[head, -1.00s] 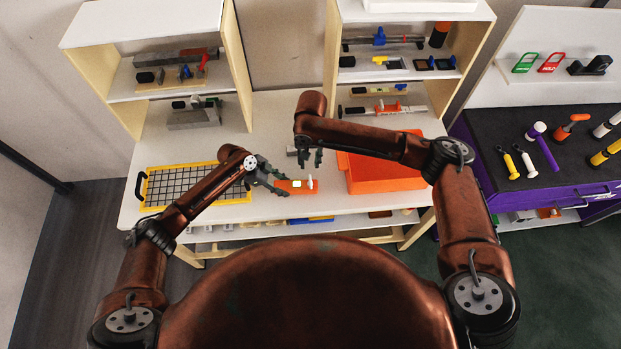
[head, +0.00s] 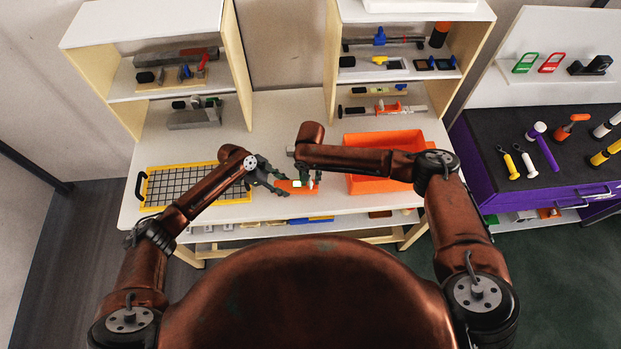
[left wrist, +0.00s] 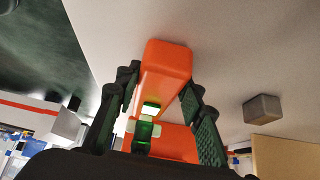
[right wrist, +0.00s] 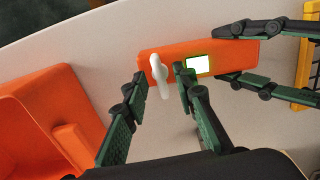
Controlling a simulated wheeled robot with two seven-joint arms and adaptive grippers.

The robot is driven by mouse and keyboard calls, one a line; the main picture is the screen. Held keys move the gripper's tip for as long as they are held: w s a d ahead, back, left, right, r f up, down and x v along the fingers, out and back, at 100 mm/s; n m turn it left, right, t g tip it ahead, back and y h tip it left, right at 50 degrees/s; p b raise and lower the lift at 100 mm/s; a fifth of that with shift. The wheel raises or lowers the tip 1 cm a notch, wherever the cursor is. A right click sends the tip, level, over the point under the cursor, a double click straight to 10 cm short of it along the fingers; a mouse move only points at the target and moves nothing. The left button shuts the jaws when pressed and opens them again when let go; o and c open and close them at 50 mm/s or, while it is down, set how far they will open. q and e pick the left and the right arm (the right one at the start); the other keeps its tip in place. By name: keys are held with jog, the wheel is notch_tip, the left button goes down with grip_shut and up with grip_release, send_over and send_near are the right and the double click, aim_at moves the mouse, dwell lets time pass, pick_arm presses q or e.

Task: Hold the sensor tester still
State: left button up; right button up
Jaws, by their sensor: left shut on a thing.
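The sensor tester is an orange block with a lit screen and a white lever; it lies on the white bench in the head view (head: 285,186). My left gripper (head: 280,184) is shut on its left end, one finger along each long side, as the left wrist view shows on the tester (left wrist: 165,62). My right gripper (head: 311,180) is over the tester's right end. In the right wrist view, its fingers (right wrist: 160,80) are open on either side of the white lever (right wrist: 158,70), with a gap showing. The lit screen (right wrist: 198,64) lies between the two grippers.
An orange bin (head: 375,184) stands right of the tester, and a yellow-framed grid tray (head: 160,186) lies to the left. A small grey block (left wrist: 262,108) sits behind the tester. Shelves with tools (head: 180,75) stand at the back of the bench.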

grip_shut()
dwell(0.3)
jog(key=shift+n, duration=1.4)
jog(key=n, duration=0.4)
jog(key=shift+n, duration=0.3)
jog(key=n, duration=0.4)
jog(key=shift+n, duration=0.3)
jog(key=n, duration=0.5)
